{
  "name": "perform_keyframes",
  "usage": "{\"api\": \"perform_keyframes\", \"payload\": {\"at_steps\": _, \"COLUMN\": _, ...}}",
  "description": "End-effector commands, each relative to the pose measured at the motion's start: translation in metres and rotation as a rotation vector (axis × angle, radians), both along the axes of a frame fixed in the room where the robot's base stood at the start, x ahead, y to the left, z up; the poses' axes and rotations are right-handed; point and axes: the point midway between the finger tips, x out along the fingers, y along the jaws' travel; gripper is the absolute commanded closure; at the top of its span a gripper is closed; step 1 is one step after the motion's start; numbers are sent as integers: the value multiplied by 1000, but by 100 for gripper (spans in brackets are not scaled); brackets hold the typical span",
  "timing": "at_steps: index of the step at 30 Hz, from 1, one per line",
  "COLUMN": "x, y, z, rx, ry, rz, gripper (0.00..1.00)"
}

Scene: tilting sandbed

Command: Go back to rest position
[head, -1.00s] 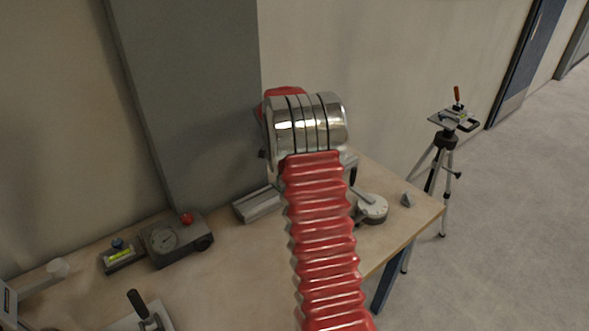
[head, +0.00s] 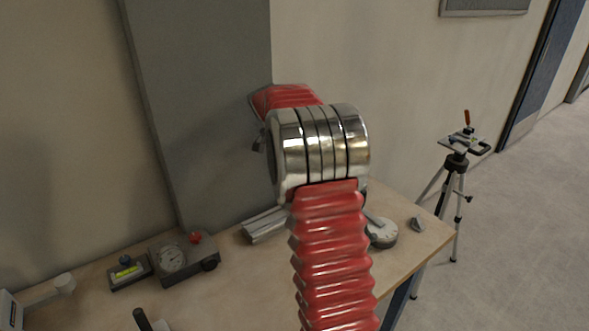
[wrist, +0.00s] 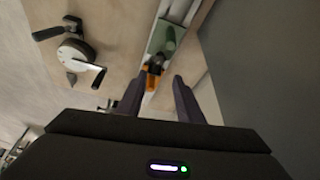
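My red-sleeved arm rises through the middle of the head view to a chrome joint, with a second red section behind it pointing left. My gripper shows in the wrist view (wrist: 157,95), its two dark fingers spread apart above the bench. The fingers look open, with nothing clearly clamped between them. Beyond the fingertips are a small orange and dark piece (wrist: 153,76) and a green plate (wrist: 166,40) on a light rail. In the head view the gripper is mostly hidden behind the arm.
The wooden bench (head: 240,290) holds a gauge box with a red knob (head: 186,259), a level (head: 129,272), a metal rail (head: 264,224) and a round dial (head: 381,233). A grey pillar (head: 205,120) stands close behind. A tripod (head: 457,162) stands right of the bench.

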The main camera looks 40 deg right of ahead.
Motion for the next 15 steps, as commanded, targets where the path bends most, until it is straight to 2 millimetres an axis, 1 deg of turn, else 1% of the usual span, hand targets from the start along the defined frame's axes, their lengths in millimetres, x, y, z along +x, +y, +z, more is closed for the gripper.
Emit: {"api": "perform_keyframes", "payload": {"at_steps": 15, "x": 0, "y": 0, "z": 0, "rx": -1, "ry": 9, "rz": 21, "gripper": 67}}
